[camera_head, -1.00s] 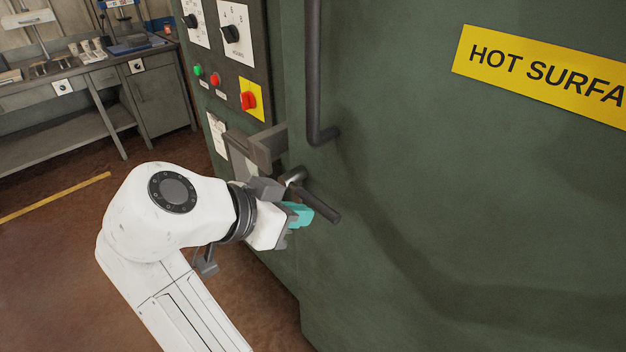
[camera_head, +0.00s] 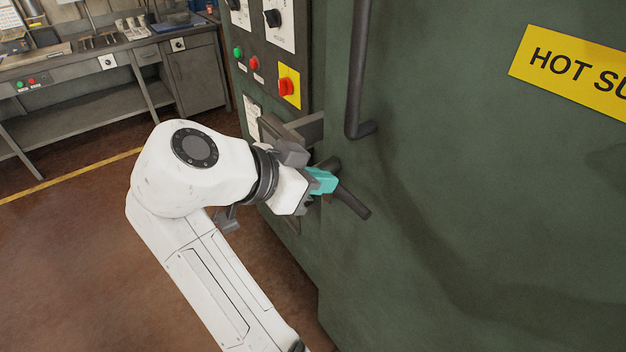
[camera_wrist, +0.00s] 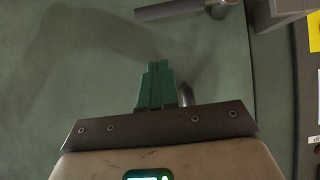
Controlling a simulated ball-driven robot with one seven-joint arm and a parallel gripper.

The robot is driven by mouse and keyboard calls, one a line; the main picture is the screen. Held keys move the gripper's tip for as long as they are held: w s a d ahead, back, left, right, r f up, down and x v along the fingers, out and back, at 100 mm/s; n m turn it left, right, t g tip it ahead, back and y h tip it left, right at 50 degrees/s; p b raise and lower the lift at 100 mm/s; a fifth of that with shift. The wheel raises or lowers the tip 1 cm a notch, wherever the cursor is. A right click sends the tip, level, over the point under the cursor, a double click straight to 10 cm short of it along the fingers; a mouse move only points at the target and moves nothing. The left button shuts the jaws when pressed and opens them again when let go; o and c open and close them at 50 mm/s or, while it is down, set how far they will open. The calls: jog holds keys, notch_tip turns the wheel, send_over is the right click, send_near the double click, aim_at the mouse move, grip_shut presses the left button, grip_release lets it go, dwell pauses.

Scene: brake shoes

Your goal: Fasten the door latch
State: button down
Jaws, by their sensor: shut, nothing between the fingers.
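The door latch is a dark bar-shaped lever (camera_head: 350,201) on the left edge of the green oven door (camera_head: 470,200). It points down and to the right in the head view. In the wrist view the lever (camera_wrist: 172,10) lies across the top, apart from the fingertips. A grey latch bracket (camera_head: 303,127) sits above it on the frame side. My gripper (camera_head: 325,181) has teal fingers, shut together and empty, close beside the lever in the head view. In the wrist view the fingers (camera_wrist: 155,82) point at the door face. Part of the latch is hidden behind my gripper.
A vertical dark door handle (camera_head: 359,70) stands above the latch. A control panel with a red button (camera_head: 286,86) is to the left of the door. A grey workbench (camera_head: 120,70) stands at the back left. The floor between is clear.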

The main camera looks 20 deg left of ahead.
aim_at(347, 199)
jog(key=p+x, duration=0.1)
jog(key=x, duration=0.2)
jog(key=f+x, duration=0.1)
jog(key=x, duration=0.1)
jog(key=s+p+x, duration=0.1)
jog(key=x, duration=0.2)
jog(key=shift+w+a+f+p, duration=0.15)
jog(key=shift+w+f+p, duration=0.15)
jog(key=shift+f, duration=0.7)
jog(key=shift+f, duration=0.1)
